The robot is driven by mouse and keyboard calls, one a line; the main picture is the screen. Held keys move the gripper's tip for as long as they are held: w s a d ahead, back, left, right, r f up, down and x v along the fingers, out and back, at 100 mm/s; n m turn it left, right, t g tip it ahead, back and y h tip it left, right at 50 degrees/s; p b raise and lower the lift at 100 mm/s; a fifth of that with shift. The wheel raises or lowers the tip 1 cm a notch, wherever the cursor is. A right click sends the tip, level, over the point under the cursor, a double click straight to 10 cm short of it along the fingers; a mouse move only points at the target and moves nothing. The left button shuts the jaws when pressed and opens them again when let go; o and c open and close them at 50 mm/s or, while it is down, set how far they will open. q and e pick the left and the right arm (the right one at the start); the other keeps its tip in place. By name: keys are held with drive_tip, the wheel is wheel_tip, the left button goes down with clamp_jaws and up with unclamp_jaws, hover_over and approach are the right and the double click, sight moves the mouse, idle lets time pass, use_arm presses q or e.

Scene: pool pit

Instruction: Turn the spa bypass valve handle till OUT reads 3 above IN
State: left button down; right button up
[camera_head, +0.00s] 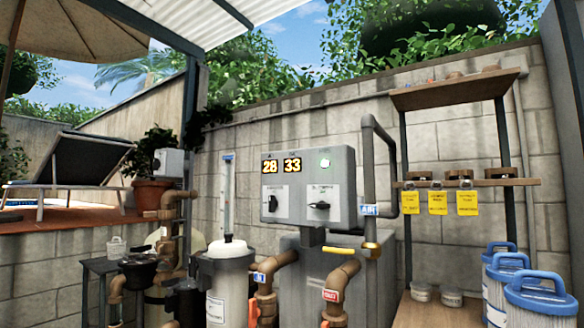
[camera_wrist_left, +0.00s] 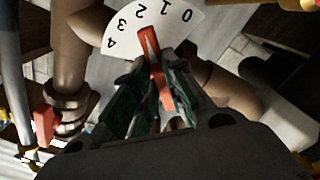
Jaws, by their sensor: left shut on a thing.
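The orange-red valve handle (camera_wrist_left: 149,50) shows in the left wrist view, in front of a white dial plate (camera_wrist_left: 125,32) marked 0 to 4. Its tip points at about the 2. My left gripper (camera_wrist_left: 152,85) is shut on this handle, with its dark green-grey fingers on either side. The valve body behind is mostly hidden by the gripper. In the head view, the grey control box (camera_head: 337,165) on the wall has two lit readouts: the left display (camera_head: 270,166) reads 28 and the right display (camera_head: 292,165) reads 33. Their small labels are too blurred to read. Neither gripper shows in the head view.
Brown pipes (camera_wrist_left: 75,75) run close beside the left gripper, with a red part (camera_wrist_left: 47,120) at left. In the head view stand a white filter housing (camera_head: 228,285), a grey cabinet (camera_head: 300,275), a shelf (camera_head: 470,184) with yellow tags, and blue-topped cartridges (camera_head: 540,300) at right.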

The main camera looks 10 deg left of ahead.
use_arm(q)
drive_tip(key=m+b, duration=0.2)
drive_tip(key=m, duration=0.2)
drive_tip(key=shift+m, duration=0.3)
drive_tip(key=c, duration=1.4)
unclamp_jaws()
drive_tip(key=shift+o, duration=0.2)
drive_tip(key=shift+s, duration=0.1)
